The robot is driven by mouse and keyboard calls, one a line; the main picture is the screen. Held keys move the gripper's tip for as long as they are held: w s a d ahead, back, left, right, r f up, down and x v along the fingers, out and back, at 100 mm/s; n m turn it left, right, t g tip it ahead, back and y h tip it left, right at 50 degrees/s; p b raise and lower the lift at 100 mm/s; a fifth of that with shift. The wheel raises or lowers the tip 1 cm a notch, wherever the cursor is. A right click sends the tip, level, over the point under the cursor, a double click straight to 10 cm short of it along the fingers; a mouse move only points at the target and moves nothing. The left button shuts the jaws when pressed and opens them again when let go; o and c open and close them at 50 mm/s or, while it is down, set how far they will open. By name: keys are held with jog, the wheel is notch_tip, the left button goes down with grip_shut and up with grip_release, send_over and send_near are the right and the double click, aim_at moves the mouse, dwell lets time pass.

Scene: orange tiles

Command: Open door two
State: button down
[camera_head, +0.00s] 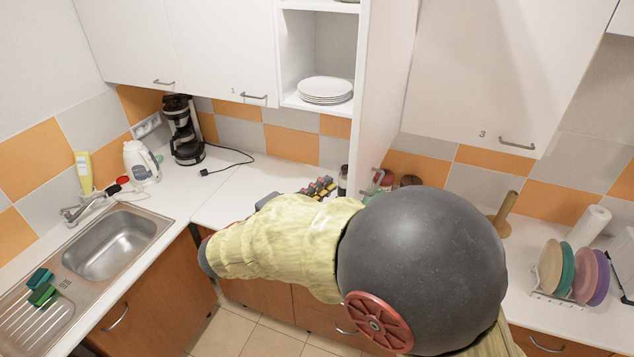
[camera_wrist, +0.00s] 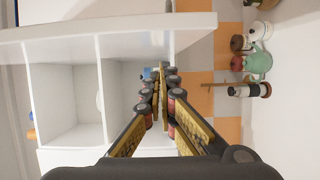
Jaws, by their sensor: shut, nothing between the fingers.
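Door two appears to be the white panel (camera_head: 385,75) standing out, nearly edge-on, at the right side of an open wall cabinet (camera_head: 294,60); no number shows on it. A small handle (camera_head: 377,182) shows at its lower end. In the wrist view a white panel (camera_wrist: 60,40) runs across the top, beside the open compartments (camera_wrist: 58,98). My gripper (camera_head: 328,184) is below the open cabinet, left of the panel's lower end. In the wrist view my gripper (camera_wrist: 160,88) has its fingers together, with nothing between them. My arm hides part of the counter.
Plates (camera_head: 325,90) sit in the open cabinet. Door one (camera_head: 225,45) and door three (camera_head: 500,70) are closed. A coffee maker (camera_head: 183,130) and kettle (camera_head: 140,162) stand left on the counter. A dish rack (camera_head: 560,298) stands right. A teapot (camera_wrist: 257,62) shows below.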

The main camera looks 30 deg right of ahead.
jog(key=shift+s, duration=0.15)
jog(key=s+d+n+t+b, duration=0.1)
jog(key=s+d, duration=0.3)
jog(key=s, duration=0.4)
jog(key=shift+d+t+y+b, duration=0.25)
jog(key=shift+t+y+b, duration=0.15)
jog(key=shift+b, duration=0.35)
jog(key=w+a+b+v, duration=0.1)
jog(key=w+b+v, duration=0.1)
jog(key=v, duration=0.9)
jog(key=shift+b, duration=0.8)
jog(key=shift+a, duration=0.1)
